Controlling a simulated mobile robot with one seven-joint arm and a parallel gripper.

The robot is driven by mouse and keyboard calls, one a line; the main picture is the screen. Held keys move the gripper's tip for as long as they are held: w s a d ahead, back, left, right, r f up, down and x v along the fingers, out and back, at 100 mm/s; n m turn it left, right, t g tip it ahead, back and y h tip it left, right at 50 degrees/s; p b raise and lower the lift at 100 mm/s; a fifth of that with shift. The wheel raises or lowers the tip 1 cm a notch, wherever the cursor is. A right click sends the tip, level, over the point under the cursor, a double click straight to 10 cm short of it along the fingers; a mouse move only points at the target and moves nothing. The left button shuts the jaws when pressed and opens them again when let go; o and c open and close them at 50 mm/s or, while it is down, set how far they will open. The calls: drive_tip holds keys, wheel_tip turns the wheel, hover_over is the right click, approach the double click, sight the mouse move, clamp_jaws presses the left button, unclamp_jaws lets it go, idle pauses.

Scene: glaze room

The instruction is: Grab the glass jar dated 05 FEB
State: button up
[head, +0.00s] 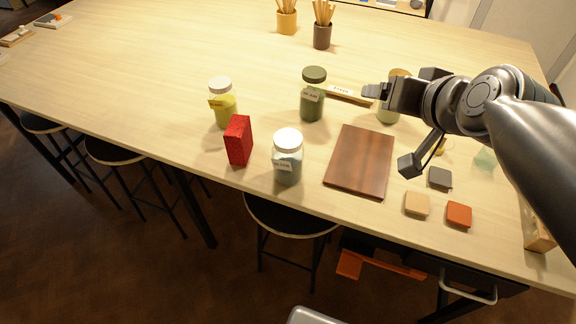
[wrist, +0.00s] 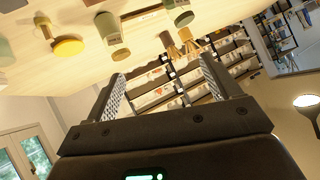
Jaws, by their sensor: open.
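Several glass jars stand on the table. A yellow jar with a white lid (head: 222,110) is at the left. A dark green jar with a green lid (head: 313,100) is in the middle. A blue-green jar with a white lid (head: 288,165) is near the front edge. A pale jar with a tan lid (head: 388,116) stands partly hidden behind my gripper. The labels are too small to read, so I cannot tell which says 05 FEB. My gripper (wrist: 165,82) is open and empty, above the table. Several containers hang tilted at the top of the wrist view.
A red box (head: 238,140) stands between the yellow and blue-green jars. A brown board (head: 360,160) lies right of the blue-green jar. Small tiles (head: 459,214) lie near the front right edge. Two brush cups (head: 322,36) stand at the back. The left table is mostly clear.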

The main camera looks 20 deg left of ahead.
drive_tip(key=w+a+r+m+t, duration=0.1)
drive_tip(key=w+a+m+t, duration=0.15)
drive_tip(key=a, duration=0.75)
drive_tip(key=w+a+m+t, duration=0.15)
drive_tip(key=a+t, duration=0.25)
drive_tip(key=a, duration=0.5)
drive_tip(key=s+a+f+m+t+h, duration=0.1)
drive_tip(key=s+f+h, duration=0.2)
drive_tip(key=s+h, duration=0.3)
drive_tip(key=s+a+f+t+h, duration=0.1)
drive_tip(key=s+a+f+h, duration=0.15)
drive_tip(key=s, duration=0.45)
approach(294, 133)
drive_tip(key=shift+h, duration=0.35)
drive_tip(key=w, duration=0.4)
drive_tip(key=shift+w+a+f, duration=0.1)
drive_tip(key=shift+w+a, duration=0.1)
drive_tip(key=shift+w, duration=0.2)
drive_tip(key=shift+w+d+f, duration=0.1)
drive_tip(key=shift+w+d, duration=0.15)
drive_tip(key=shift+w, duration=0.6)
drive_tip(key=shift+w+d+r, duration=0.1)
drive_tip(key=shift+w+d, duration=0.2)
drive_tip(key=shift+w, duration=0.55)
drive_tip(key=shift+w+d+f, duration=0.1)
drive_tip(key=shift+w+d, duration=0.15)
drive_tip(key=shift+w, duration=0.6)
